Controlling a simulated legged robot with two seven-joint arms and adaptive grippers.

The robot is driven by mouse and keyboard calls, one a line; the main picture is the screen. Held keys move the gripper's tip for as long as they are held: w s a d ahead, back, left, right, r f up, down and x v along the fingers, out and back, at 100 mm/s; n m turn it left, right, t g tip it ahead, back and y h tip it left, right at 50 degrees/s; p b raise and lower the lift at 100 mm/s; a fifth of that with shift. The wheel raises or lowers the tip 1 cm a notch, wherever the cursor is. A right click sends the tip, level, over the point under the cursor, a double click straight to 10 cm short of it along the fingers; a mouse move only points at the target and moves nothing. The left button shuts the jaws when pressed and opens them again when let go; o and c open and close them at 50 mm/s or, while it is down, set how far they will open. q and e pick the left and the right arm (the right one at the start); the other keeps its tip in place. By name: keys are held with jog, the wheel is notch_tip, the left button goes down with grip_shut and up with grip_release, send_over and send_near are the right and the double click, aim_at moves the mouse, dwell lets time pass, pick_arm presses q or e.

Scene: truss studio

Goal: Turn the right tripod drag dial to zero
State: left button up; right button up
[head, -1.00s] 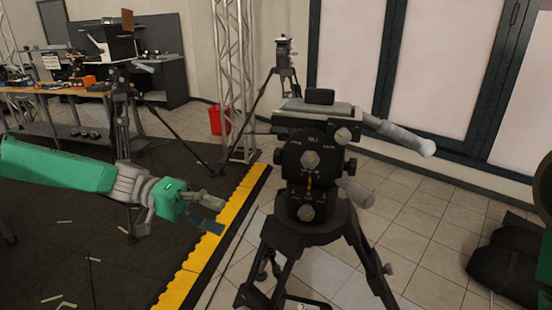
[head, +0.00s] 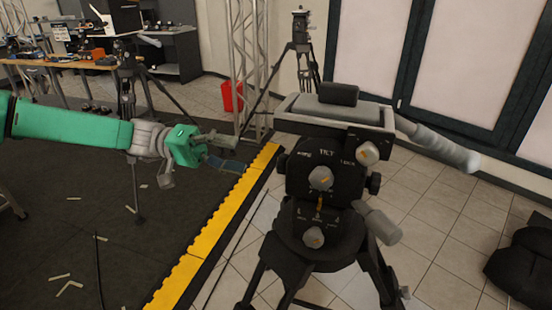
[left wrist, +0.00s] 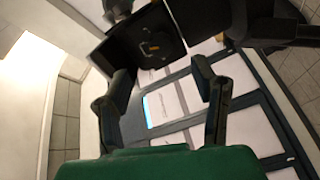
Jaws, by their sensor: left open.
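The near tripod (head: 318,250) stands upright right of centre in the head view, with a black head and a grey top plate. Its head has a grey dial under the word TILT (head: 320,177), a lower grey dial (head: 313,237) and a knob at the upper right (head: 368,152). Small orange marks show on them. My left gripper (head: 238,154) is open and empty, left of the tripod head and apart from it. In the left wrist view the open fingers (left wrist: 160,76) frame a gap, with a dark tripod part and a grey knob (left wrist: 150,48) beyond. My right gripper is out of view.
A grey pan handle (head: 440,145) sticks out right of the head. A second tripod (head: 300,50) and a truss (head: 250,70) stand behind. A yellow mat edge (head: 215,235) runs on the floor. A black bag (head: 525,260) lies at right.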

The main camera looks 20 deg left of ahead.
aim_at(277, 165)
pick_arm(q)
jog(key=d+p, duration=0.1)
jog(key=d, duration=0.8)
jog(key=shift+s+d, duration=0.1)
jog(key=shift+d, duration=0.15)
jog(key=shift+a+f, duration=0.1)
jog(key=shift+a, duration=0.2)
jog(key=c, duration=1.1)
